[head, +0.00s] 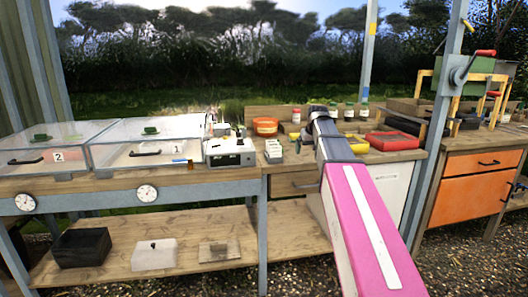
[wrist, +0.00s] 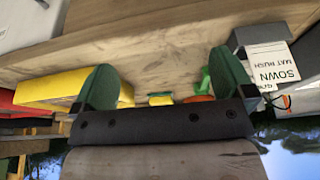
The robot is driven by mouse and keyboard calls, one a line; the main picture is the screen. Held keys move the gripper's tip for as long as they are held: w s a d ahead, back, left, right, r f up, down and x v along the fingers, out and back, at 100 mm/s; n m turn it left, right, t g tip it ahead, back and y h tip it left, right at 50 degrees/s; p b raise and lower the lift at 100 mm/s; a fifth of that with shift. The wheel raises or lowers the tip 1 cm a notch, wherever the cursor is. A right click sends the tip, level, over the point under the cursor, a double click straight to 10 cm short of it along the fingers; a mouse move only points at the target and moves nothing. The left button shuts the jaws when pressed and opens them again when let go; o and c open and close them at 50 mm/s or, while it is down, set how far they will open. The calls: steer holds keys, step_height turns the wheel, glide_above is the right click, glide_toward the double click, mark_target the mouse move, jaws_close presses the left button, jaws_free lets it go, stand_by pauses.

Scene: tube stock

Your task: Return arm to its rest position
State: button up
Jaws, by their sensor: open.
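My arm shows in the head view as a pink link (head: 372,235) with a white stripe, rising from the lower right. Its grey part (head: 330,140) reaches over the wooden workbench. My gripper (wrist: 165,82) shows in the wrist view with two green fingers wide apart on a dark bar. Nothing is held between the fingers; bare bench wood shows in the gap. In the head view the fingers are not clearly visible behind the arm.
The wrist view shows a yellow tray (wrist: 60,86) beside the left finger and a white label (wrist: 272,63) reading "SOWN MAT RUSH" beside the right one. The head view shows clear-lidded boxes (head: 130,142) at left, a red tray (head: 393,141) and a grey post (head: 440,130) at right.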

steer(key=s+f+g, duration=0.1)
steer(key=s+f, duration=0.7)
steer(key=f, duration=0.4)
steer(key=s+f+m+g, duration=0.1)
steer(key=s+f, duration=0.8)
steer(key=f, duration=0.3)
steer(key=s+f+m+g, duration=0.1)
steer(key=s+f, duration=0.8)
steer(key=f, duration=0.2)
steer(key=shift+s+a+f+g+h, duration=0.2)
steer(key=shift+a+f+g+h, duration=0.15)
steer(key=shift+f+g+h, duration=0.05)
